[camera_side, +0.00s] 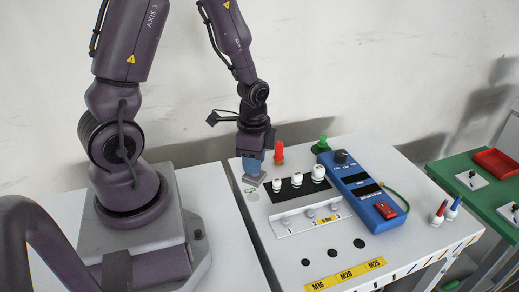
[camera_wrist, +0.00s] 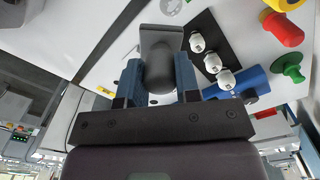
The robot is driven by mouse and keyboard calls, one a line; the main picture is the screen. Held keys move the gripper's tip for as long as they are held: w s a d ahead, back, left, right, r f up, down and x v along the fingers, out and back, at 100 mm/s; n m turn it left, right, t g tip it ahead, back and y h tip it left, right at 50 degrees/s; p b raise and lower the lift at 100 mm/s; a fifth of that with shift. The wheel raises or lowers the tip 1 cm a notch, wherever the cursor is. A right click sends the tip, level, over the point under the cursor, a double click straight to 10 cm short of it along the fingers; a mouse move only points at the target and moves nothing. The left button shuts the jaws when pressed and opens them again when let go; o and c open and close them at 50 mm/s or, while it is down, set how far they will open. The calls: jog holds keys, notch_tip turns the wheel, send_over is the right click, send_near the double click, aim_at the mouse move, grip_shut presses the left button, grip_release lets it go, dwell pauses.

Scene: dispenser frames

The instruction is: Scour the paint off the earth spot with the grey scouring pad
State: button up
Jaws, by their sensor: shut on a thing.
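My gripper (camera_side: 254,160) is shut on the grey scouring pad (camera_side: 254,180), low over the white bench top at its back left. In the wrist view my gripper (camera_wrist: 158,64) has its two blue fingers either side of the pad's dark round handle, with the flat grey plate of the pad (camera_wrist: 157,32) beyond. I cannot tell whether the pad touches the bench. A small round mark (camera_side: 254,197), likely the earth spot, lies just in front of the pad beside a green mark. In the wrist view a grey ring (camera_wrist: 170,6) shows at the top edge, beside the pad.
A black strip with three white-capped posts (camera_side: 297,182) stands close right of the pad. A blue meter (camera_side: 360,192) lies beyond it. Red (camera_side: 279,153) and green (camera_side: 322,144) knobs stand behind. A pale rail (camera_side: 310,216) lies in front.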

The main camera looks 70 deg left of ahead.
aim_at(255, 181)
jog(key=shift+w+f+n, duration=0.1)
jog(key=shift+f+n, duration=0.05)
jog(key=shift+n, duration=0.25)
jog(key=shift+f, duration=3.1)
jog(key=shift+a+f, duration=0.4)
jog(key=shift+f, duration=0.45)
jog(key=shift+c, duration=0.2)
jog(key=shift+a+r, duration=0.15)
jog(key=shift+a, duration=1)
jog(key=shift+c, duration=0.3)
jog(key=shift+a, duration=0.35)
jog(key=shift+d+f, duration=0.2)
jog(key=shift+d, duration=1.75)
jog(key=shift+r, duration=4.2)
jog(key=shift+a+f, duration=0.1)
